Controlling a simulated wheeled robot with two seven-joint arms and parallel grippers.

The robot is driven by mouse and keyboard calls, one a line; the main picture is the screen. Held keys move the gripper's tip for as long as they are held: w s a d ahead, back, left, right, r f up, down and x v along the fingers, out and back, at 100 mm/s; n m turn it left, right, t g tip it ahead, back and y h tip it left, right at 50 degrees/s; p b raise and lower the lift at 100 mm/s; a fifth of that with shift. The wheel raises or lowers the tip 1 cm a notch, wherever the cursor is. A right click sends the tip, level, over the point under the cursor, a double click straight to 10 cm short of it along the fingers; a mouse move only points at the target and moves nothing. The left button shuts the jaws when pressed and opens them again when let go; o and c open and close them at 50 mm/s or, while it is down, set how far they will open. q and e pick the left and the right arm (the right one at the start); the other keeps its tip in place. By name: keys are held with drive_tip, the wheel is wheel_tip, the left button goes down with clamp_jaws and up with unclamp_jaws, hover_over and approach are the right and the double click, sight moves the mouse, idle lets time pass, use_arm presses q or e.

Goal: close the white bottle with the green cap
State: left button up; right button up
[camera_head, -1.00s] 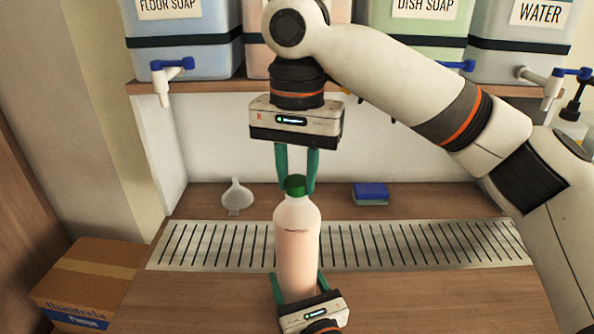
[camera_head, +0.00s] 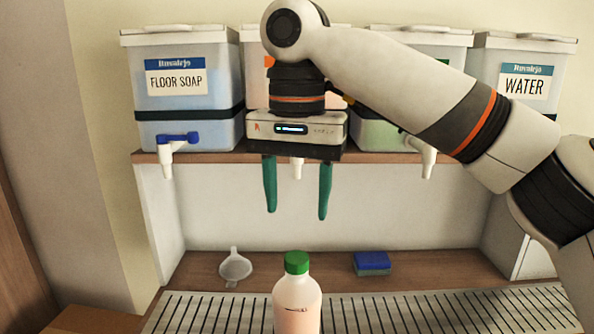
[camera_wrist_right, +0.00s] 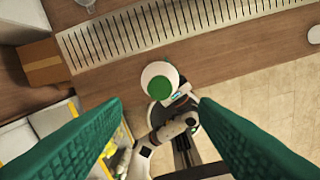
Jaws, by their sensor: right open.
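The white bottle (camera_head: 297,305) stands upright at the bottom of the head view, with pinkish contents and its lower part out of frame. The green cap (camera_head: 297,262) sits on its mouth and looks level. My right gripper (camera_head: 297,215) is open and empty, pointing down above the cap and apart from it. In the right wrist view the cap (camera_wrist_right: 159,88) lies between the two spread green fingers (camera_wrist_right: 158,103). My left gripper (camera_wrist_right: 180,96) shows there against the bottle's side; its fingers are hidden, but the earlier head view shows them around the lower bottle.
A slotted metal grate (camera_head: 400,312) crosses the counter. A funnel (camera_head: 235,267) and a blue and green sponge (camera_head: 371,263) lie behind it. Tanks, including floor soap (camera_head: 190,115) and water (camera_head: 530,110), stand on a shelf (camera_head: 355,158) with taps hanging below.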

wheel_tip(320, 180, up, 4)
drive_tip(key=shift+f, duration=0.2)
use_arm(q)
drive_tip(key=o, duration=2)
drive_tip(key=shift+c, duration=0.2)
drive_tip(key=shift+s, duration=0.1)
drive_tip(key=v, duration=1.2)
drive_tip(key=shift+r+p, duration=0.1)
drive_tip(key=shift+p, duration=0.3)
use_arm(e)
drive_tip(key=shift+r, duration=0.35)
